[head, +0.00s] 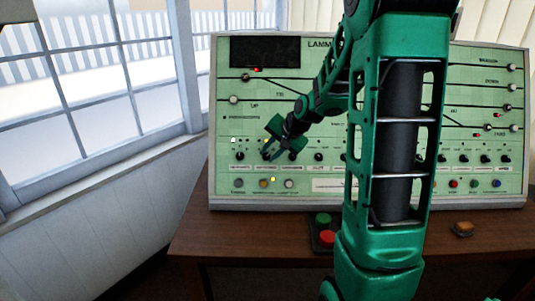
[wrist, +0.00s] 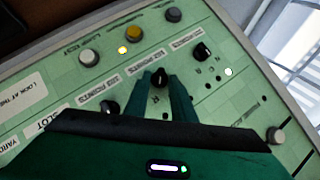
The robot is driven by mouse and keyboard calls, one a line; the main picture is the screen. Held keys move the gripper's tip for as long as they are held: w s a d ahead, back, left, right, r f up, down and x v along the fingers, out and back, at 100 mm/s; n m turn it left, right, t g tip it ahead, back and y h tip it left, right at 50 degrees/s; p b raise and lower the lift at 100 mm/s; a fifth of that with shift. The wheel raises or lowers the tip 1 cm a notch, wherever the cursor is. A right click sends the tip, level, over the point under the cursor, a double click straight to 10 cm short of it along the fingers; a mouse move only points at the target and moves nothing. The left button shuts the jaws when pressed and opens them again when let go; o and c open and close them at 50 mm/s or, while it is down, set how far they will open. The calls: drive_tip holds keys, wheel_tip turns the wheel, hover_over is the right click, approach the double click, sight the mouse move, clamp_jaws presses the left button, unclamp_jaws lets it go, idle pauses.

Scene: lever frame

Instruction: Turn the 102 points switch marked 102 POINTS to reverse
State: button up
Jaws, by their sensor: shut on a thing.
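The switch in my jaws is a small black rotary knob (wrist: 160,78) on the pale green lever panel (head: 320,80). A label strip (wrist: 147,62) beside it ends in POINTS; its number is too small to read surely. It is the second knob from the left end of the lower row. My green gripper (head: 268,153) is shut on this knob, one finger on each side in the wrist view (wrist: 163,88). Its pointer direction cannot be made out. In the head view my gripper mostly hides the knob.
Similar black knobs flank it at left (head: 239,156) and right (head: 292,157). A white lamp (wrist: 228,72) and a yellow lamp (wrist: 122,50) are lit. Green (head: 323,219) and red (head: 327,238) buttons stand on the desk (head: 230,240). My arm hides the panel's middle.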

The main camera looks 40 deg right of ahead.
drive_tip(key=shift+m, duration=0.3)
drive_tip(key=shift+a, duration=0.1)
drive_tip(key=o, duration=0.7)
drive_tip(key=v, duration=1)
drive_tip(key=shift+s, duration=0.35)
drive_tip(key=shift+s, duration=0.1)
